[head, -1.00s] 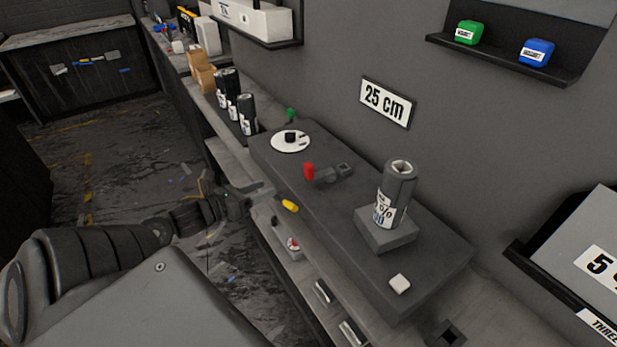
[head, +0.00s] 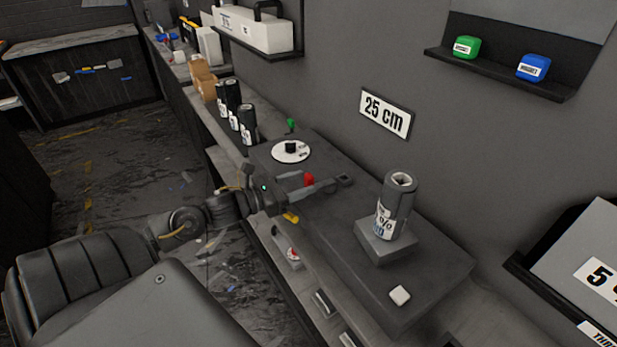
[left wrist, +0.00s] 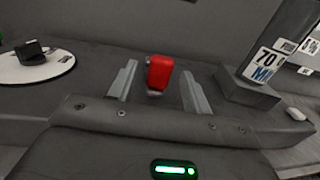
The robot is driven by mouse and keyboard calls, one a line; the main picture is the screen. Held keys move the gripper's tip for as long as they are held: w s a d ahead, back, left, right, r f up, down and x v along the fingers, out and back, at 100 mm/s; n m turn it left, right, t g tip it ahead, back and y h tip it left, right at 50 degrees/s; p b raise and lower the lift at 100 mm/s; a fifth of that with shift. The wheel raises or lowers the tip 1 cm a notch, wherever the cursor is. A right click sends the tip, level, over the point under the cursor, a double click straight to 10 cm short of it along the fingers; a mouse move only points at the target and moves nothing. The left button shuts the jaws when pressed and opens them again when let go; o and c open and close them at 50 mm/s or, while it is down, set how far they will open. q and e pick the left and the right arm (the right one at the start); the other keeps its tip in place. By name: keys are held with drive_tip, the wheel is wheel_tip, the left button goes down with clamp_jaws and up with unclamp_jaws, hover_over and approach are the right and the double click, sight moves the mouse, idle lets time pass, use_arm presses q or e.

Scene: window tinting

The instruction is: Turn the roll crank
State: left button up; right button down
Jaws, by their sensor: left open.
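The roll crank has a red knob (head: 309,180) on a dark arm (head: 343,181) on top of the grey bench unit (head: 420,270). My left gripper (head: 311,183) is open, with its fingers on either side of the red knob in the head view. In the left wrist view the red knob (left wrist: 159,73) stands between the two spread fingertips (left wrist: 157,82). I cannot tell whether either finger touches it. My right gripper is not in view.
A dark film roll (head: 397,200) stands upright on a square block (head: 385,243) right of the crank. A white dial (head: 291,152) lies left of it. A yellow handle (head: 291,217) is below my gripper. Several dark cans (head: 247,125) stand farther back.

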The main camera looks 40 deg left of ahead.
sight(305, 181)
use_arm(q)
drive_tip(key=shift+p+x, duration=0.3)
drive_tip(key=shift+x, duration=1.3)
clamp_jaws()
drive_tip(key=shift+a, duration=0.1)
